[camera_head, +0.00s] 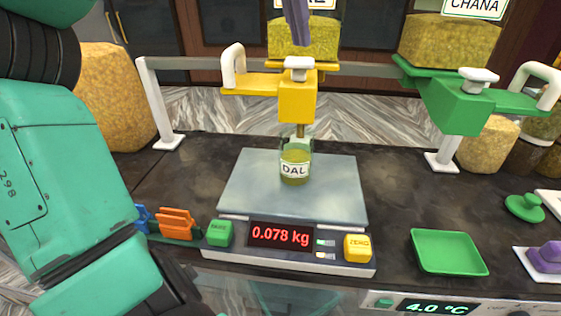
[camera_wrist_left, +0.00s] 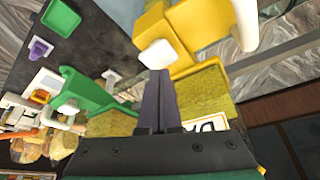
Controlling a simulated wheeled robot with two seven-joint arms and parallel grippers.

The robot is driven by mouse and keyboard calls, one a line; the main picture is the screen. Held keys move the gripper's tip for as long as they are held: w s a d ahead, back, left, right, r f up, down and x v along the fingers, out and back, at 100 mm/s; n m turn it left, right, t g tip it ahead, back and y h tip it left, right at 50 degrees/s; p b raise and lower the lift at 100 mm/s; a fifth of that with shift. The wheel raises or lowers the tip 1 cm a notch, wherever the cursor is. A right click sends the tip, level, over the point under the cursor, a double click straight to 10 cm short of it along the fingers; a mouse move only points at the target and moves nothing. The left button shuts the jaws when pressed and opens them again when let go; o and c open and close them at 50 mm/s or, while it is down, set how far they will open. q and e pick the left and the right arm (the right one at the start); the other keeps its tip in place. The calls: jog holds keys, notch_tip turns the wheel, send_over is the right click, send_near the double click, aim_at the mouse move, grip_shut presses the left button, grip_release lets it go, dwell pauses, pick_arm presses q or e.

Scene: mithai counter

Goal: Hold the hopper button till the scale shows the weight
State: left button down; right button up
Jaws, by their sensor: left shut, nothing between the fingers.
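The yellow hopper (camera_head: 297,97) has a white button (camera_head: 299,65) on top, also in the left wrist view (camera_wrist_left: 158,53). My left gripper (camera_head: 300,42) is shut and empty, its dark fingers pointing down just above the button. In the left wrist view its fingertips (camera_wrist_left: 161,74) overlap the button's edge; I cannot tell whether they touch. A glass jar labelled DAL (camera_head: 295,170) stands upright below the spout on the scale's plate (camera_head: 250,190), partly filled with yellow-green grain. The scale display (camera_head: 281,236) reads 0.078 kg. My right gripper is not in view.
A green hopper (camera_head: 457,107) with its own white button stands to the right, under a CHANA container (camera_head: 450,38). A green TARE button (camera_head: 219,233) and yellow ZERO button (camera_head: 357,248) flank the display. A green tray (camera_head: 448,252) lies to the right.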

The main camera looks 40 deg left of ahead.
pick_arm(q)
notch_tip(320, 180, up, 6)
jog(key=shift+f, duration=0.1)
dwell(0.5)
